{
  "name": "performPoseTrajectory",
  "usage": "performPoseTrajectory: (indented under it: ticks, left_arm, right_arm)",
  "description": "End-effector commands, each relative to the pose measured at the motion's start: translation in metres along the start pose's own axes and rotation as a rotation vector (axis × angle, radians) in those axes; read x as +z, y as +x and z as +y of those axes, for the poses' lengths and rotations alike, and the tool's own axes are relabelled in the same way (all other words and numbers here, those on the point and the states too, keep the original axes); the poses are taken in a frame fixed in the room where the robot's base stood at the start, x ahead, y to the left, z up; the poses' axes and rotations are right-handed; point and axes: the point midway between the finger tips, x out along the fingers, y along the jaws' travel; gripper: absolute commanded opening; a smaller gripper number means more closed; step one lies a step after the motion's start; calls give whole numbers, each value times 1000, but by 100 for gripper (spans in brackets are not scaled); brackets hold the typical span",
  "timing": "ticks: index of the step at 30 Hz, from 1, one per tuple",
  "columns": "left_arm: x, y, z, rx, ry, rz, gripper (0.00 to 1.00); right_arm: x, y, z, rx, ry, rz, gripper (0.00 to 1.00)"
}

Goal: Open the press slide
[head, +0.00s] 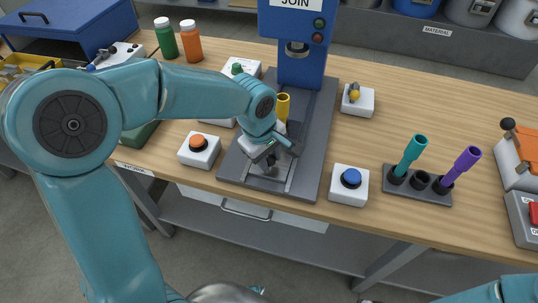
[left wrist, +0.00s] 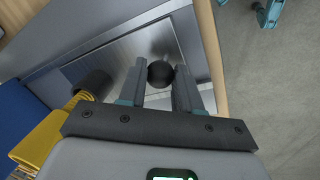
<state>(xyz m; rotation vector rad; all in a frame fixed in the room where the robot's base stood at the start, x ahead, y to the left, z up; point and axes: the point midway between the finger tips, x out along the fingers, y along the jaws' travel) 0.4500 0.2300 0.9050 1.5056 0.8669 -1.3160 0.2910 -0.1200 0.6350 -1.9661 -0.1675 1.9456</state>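The blue press (head: 292,45) stands at the back of a dark grey base plate (head: 318,150). A metal slide plate (head: 302,168) lies in the base, partly hidden by my left gripper. A yellow piece (head: 283,102) stands below the press head; in the left wrist view a yellow ribbed conduit (left wrist: 42,135) shows beside a black socket (left wrist: 93,84). My left gripper (head: 268,160) is low over the front of the slide. In the left wrist view a round black knob (left wrist: 160,73) sits between its two parted fingers; firm contact cannot be made out. My right gripper is not visible.
White button boxes with an orange button (head: 198,142) and a blue button (head: 351,178) flank the base. A rack (head: 420,184) with teal and purple handles stands right, a toggle box (head: 358,98) behind. Orange (head: 191,42) and green (head: 166,38) bottles stand back left.

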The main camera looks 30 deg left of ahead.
Motion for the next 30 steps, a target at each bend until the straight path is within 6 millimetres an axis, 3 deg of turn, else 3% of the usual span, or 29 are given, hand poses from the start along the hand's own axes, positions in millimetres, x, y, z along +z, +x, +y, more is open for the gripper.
performPoseTrajectory:
  ticks: [1,2,3,14,17,30]
  left_arm:
    - [-1,-4,2,9,-1,4,46]
    - [-1,-3,2,8,-1,4,56]
    - [-1,-3,1,7,-1,3,58]
    - [0,-9,1,6,-1,3,58]
    - [0,-26,1,8,-1,3,58]
    - [0,-136,0,9,0,3,58]
  right_arm:
    - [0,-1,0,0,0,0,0]
    - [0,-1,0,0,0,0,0]
    - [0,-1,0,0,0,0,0]
    - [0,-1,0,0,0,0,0]
    - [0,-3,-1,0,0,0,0]
    - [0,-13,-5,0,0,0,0]
